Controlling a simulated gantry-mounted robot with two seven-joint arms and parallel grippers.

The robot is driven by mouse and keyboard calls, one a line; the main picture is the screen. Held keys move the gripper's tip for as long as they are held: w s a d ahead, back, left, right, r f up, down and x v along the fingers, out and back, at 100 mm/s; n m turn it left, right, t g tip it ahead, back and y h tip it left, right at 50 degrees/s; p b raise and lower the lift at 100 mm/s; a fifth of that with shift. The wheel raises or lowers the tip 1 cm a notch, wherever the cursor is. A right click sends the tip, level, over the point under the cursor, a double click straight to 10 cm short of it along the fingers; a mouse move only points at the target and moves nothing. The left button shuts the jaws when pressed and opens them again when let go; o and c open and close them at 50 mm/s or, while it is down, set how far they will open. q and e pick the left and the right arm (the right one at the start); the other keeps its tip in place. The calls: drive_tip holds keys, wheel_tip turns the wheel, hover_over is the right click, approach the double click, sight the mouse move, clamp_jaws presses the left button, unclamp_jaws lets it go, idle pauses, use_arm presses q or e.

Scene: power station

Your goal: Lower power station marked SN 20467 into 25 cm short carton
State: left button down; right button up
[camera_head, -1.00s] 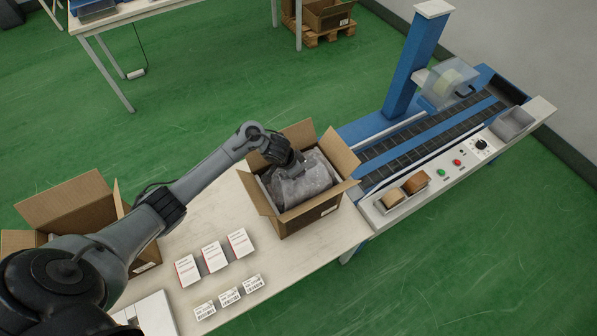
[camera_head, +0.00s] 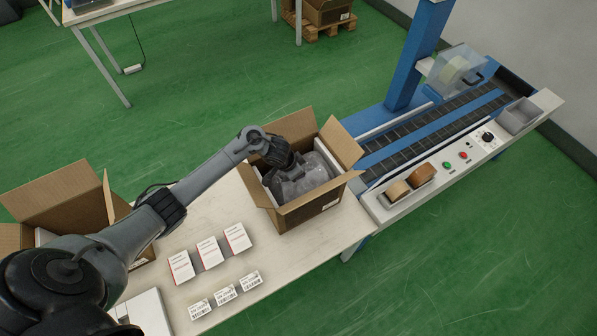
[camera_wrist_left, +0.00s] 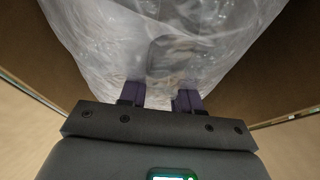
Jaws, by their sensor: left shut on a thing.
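The power station (camera_head: 303,178) is wrapped in clear, cloudy plastic and sits low inside an open brown carton (camera_head: 312,207) with its flaps spread, at the conveyor end of the table. My left gripper (camera_head: 287,176) reaches down into this carton and is shut on the wrapped power station. In the left wrist view, the gripper's dark fingers (camera_wrist_left: 160,98) press into the plastic bag (camera_wrist_left: 165,45), and carton walls show at both sides. No serial number can be read on the unit. My right gripper is not in view.
A second open carton (camera_head: 70,200) stands at the left end of the table. Three white red-edged booklets (camera_head: 209,252) and three barcode labels (camera_head: 225,295) lie on the table's front. A blue taping conveyor (camera_head: 440,120) with a control panel adjoins the right end.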

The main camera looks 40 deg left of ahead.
use_arm(q)
drive_tip(key=shift+w+r, duration=0.25)
drive_tip(key=c, duration=1.2)
unclamp_jaws()
drive_tip(key=shift+c, duration=0.2)
drive_tip(key=o, duration=0.5)
drive_tip(key=shift+a, duration=0.1)
drive_tip(key=shift+s+f, duration=0.35)
drive_tip(key=shift+f, duration=0.15)
drive_tip(key=shift+w+r+p, duration=0.15)
drive_tip(key=shift+r+p, duration=0.65)
drive_tip(key=shift+r, duration=0.15)
wheel_tip(320, 180, up, 3)
drive_tip(key=p, duration=0.3)
wheel_tip(320, 180, up, 6)
drive_tip(key=p, duration=0.7)
drive_tip(key=shift+r+p, duration=0.2)
drive_tip(key=shift+p, duration=0.15)
wheel_tip(320, 180, up, 11)
drive_tip(key=p, duration=1.3)
drive_tip(key=shift+r, duration=0.1)
